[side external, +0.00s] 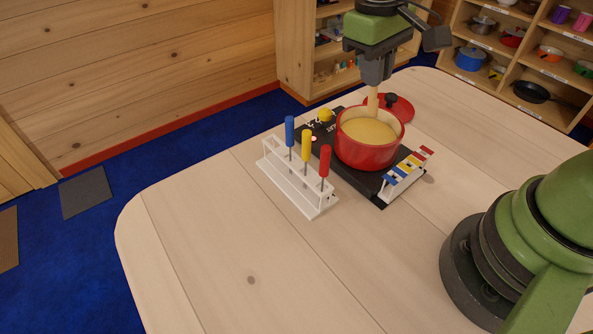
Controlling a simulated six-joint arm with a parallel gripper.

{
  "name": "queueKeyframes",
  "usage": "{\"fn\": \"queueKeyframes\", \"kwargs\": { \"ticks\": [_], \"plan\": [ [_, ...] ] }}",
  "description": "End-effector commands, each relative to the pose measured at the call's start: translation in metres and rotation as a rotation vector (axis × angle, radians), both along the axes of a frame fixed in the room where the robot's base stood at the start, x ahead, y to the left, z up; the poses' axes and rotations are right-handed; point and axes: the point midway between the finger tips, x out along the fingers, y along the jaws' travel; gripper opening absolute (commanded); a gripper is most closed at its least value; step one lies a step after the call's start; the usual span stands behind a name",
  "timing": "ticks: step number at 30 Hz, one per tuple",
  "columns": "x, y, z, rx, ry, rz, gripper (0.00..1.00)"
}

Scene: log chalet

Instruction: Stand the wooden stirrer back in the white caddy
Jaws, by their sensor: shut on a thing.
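My gripper (375,80) is above the red pot (368,153), shut on the upper end of the pale wooden stirrer (373,102). The stirrer points down into the pot, close to upright, over the yellow contents; its lower end is hidden or sunk in them. A white rack (290,190) stands left of the pot, holding upright tools with blue, yellow and red handles. I cannot tell for certain which of the two is the caddy.
The pot stands on a black hob (368,189), with a red lid (400,108) with a black knob behind it. A small yellow object (324,115) is at the hob's back left. The front and left of the wooden table (240,255) are clear.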

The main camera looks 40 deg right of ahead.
Motion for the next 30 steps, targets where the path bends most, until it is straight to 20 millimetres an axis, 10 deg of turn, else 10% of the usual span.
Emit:
{"fn": "queueKeyframes", "kwargs": {
  "ticks": [19, 30],
  "plan": [
    [0.008, 0.006, 0.001, 0.002, -0.004, 0.001, 0.0],
    [0.071, 0.083, 0.013, 0.05, -0.046, 0.003, 0.0]
  ]
}}
